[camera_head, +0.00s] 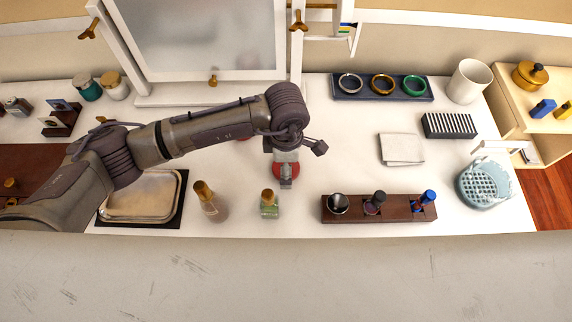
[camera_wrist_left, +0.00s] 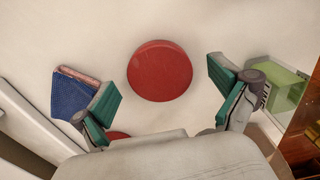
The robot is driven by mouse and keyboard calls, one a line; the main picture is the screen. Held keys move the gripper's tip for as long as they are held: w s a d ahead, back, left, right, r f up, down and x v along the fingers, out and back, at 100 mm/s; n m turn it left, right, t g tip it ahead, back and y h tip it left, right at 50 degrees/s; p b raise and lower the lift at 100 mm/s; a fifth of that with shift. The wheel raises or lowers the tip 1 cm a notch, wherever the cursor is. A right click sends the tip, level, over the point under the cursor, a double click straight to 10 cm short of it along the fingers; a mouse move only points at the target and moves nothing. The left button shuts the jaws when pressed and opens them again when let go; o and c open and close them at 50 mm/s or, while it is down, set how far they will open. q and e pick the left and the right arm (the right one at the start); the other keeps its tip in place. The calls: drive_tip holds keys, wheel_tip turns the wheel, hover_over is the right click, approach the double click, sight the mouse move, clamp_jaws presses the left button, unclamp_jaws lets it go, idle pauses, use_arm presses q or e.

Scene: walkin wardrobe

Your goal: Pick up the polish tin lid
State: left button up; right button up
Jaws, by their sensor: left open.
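A round red disc, which looks like the polish tin lid (camera_wrist_left: 160,71), lies flat on the white counter in the left wrist view. In the head view the red lid (camera_head: 277,170) is partly covered by my left gripper (camera_head: 287,180), which is over it. In the wrist view my left gripper (camera_wrist_left: 164,92) is open, with its green-padded fingers apart on either side of the disc and nothing between them. A second red piece (camera_wrist_left: 117,135) shows partly behind the gripper; it also peeks out behind my arm in the head view (camera_head: 243,138).
A wooden holder (camera_head: 378,214) is to the right. A metal tray (camera_head: 142,196) lies left and a framed mirror (camera_head: 195,35) stands behind.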

use_arm(q)
drive_tip(key=c, duration=0.8)
drive_tip(key=shift+c, duration=0.2)
drive_tip(key=shift+r, duration=0.15)
